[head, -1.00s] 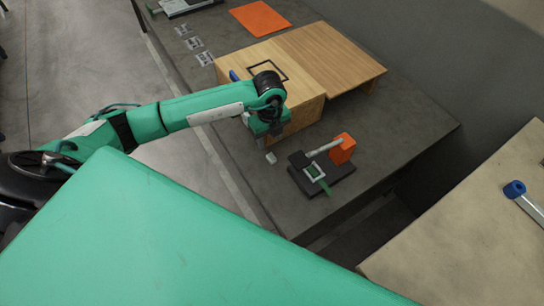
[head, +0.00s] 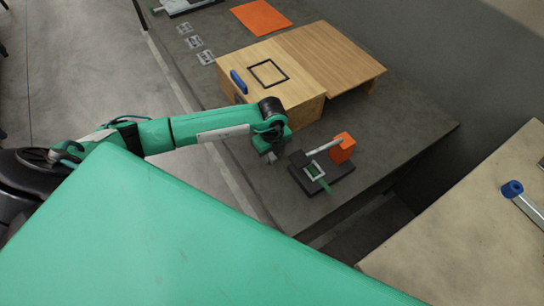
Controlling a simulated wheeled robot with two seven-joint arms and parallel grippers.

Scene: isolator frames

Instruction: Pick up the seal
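A thin black square ring (head: 268,73), which looks like a seal, lies flat on the light wooden box (head: 298,103). I cannot be sure that it is the seal. My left gripper (head: 270,159) points down beside the box's near side, over the dark bench, left of the black fixture. It is clear of the ring. Its fingers are small and dark here, so I cannot tell whether they are open or shut, or whether they hold anything. My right gripper is not in view.
A blue piece (head: 239,81) is on the box's left edge. The black fixture (head: 341,182) holds a pale frame with a green strip, near an orange block (head: 343,147). An orange sheet (head: 261,17) and several small metal pieces (head: 193,42) lie farther back on the bench (head: 410,135).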

